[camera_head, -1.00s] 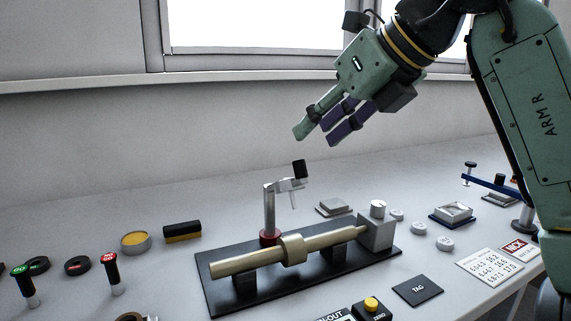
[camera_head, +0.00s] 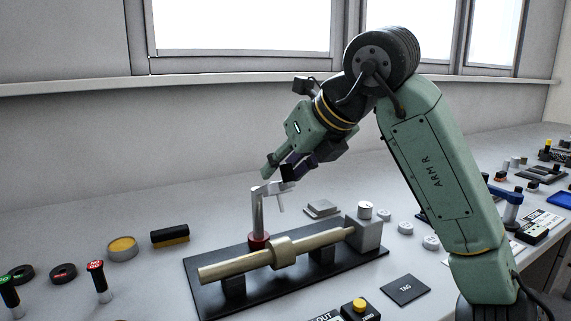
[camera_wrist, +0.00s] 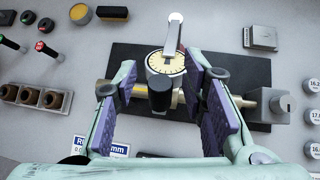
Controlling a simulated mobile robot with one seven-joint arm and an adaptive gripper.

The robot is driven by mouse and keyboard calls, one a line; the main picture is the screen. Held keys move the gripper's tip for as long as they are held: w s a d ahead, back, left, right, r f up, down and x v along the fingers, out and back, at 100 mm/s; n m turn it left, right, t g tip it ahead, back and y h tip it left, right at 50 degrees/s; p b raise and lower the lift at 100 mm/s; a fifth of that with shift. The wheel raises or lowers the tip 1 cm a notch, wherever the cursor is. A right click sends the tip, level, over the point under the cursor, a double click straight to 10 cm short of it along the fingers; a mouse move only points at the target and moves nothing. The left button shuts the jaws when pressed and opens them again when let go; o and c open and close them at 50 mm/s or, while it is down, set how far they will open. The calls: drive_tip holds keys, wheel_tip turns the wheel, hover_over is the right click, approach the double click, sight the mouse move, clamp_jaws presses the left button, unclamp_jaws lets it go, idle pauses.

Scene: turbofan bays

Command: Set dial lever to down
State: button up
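The dial gauge stands on a silver post (camera_head: 258,212) with a red collar at its foot, behind a brass shaft (camera_head: 218,269). Its pale round face (camera_wrist: 167,63) shows in the wrist view. A silver arm (camera_wrist: 174,36) runs over the face. A black knob (camera_wrist: 160,96) shows below the face, and in the head view this knob (camera_head: 288,173) is at the fingertips. My gripper (camera_head: 279,168) is just above the gauge. In the wrist view my gripper (camera_wrist: 163,76) is open, its purple-padded fingers on either side of the knob with gaps. I cannot tell the lever's exact setting.
The shaft rests on a black base plate (camera_head: 211,300) with a grey block (camera_head: 363,233) at its right end. A yellow-topped tin (camera_head: 123,248) and a black-and-yellow block (camera_head: 170,236) lie left. A black TAG plate (camera_head: 405,290) lies at front right.

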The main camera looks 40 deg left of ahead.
drive_tip(key=shift+c, duration=0.3)
clamp_jaws()
idle(0.6)
